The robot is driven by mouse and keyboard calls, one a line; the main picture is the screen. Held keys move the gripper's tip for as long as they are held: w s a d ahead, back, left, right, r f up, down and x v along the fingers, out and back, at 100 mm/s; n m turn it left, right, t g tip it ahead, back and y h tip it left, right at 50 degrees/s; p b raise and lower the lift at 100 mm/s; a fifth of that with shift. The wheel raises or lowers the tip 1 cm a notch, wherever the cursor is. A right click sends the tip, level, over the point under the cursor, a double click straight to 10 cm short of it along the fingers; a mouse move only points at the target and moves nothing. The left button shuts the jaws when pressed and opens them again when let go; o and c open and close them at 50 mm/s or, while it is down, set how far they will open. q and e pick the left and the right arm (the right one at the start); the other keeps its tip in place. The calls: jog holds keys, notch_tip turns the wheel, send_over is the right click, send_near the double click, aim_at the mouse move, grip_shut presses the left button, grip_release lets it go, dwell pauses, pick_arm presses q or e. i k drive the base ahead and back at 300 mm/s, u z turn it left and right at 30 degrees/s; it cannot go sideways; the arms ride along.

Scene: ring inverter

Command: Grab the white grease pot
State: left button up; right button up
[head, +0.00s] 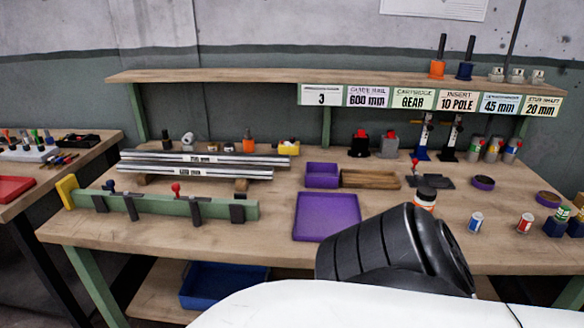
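A white pot with a black lid and an orange band (426,198) stands on the wooden workbench (270,225), right of centre; its lower part is hidden behind my black arm link. It looks like the grease pot, but I cannot read its label. Two smaller white containers stand to its right, one with a blue and red label (476,221) and one with a red label (525,222). Neither of my grippers is in view. Only a black link of my arm shows at the lower centre right, in front of the bench edge.
A purple tray (328,235) lies left of the arm link, with a purple bin (322,175) and a wooden tray (370,179) behind it. Metal rails (200,159) and a green clamp bar (222,209) fill the left. A shelf (250,77) runs along the back.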

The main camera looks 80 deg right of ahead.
aim_at(429, 206)
jog(key=u, duration=0.25)
jog(key=k, duration=1.45)
jog(key=z, duration=1)
